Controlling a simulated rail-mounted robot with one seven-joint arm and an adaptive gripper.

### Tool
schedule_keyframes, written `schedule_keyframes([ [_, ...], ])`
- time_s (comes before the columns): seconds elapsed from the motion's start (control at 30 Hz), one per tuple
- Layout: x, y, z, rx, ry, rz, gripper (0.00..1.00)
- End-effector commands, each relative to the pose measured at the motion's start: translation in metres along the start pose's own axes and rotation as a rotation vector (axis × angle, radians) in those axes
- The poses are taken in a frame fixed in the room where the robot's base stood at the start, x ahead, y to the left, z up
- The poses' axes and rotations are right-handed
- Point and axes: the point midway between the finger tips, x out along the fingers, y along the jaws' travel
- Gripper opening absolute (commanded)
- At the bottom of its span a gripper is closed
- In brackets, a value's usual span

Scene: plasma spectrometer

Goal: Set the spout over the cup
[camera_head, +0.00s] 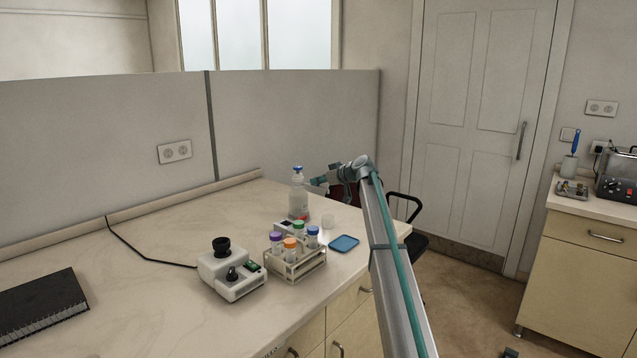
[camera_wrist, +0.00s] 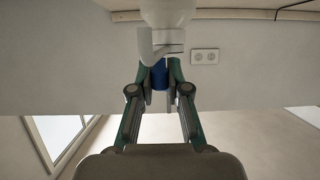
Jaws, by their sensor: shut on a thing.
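A small whitish cup (camera_head: 328,221) stands on the desk to the right of the bottle and nearer the camera. The cup does not show in the wrist view.
A rack (camera_head: 295,268) of several capped tubes stands in front of the bottle. A blue tray (camera_head: 343,243) lies near the desk edge. A white device (camera_head: 232,275) with a black knob is at left, with a black notebook (camera_head: 40,305) beyond.

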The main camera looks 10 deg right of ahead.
Motion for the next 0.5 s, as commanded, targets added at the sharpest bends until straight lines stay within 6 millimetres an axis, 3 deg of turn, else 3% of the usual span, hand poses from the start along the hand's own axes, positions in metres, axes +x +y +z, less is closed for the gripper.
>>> schedule_keyframes([
  [0.07,0.0009,0.001,0.0002,0.0,-0.001,0.002,0.0],
  [0.1,0.0008,0.0011,0.0002,0.0,-0.001,0.002,0.22],
  [0.23,0.0007,0.001,0.0001,0.0,0.0,0.002,0.42],
  [0.5,0.0,0.0007,-0.0001,0.0,0.0,0.002,0.42],
])
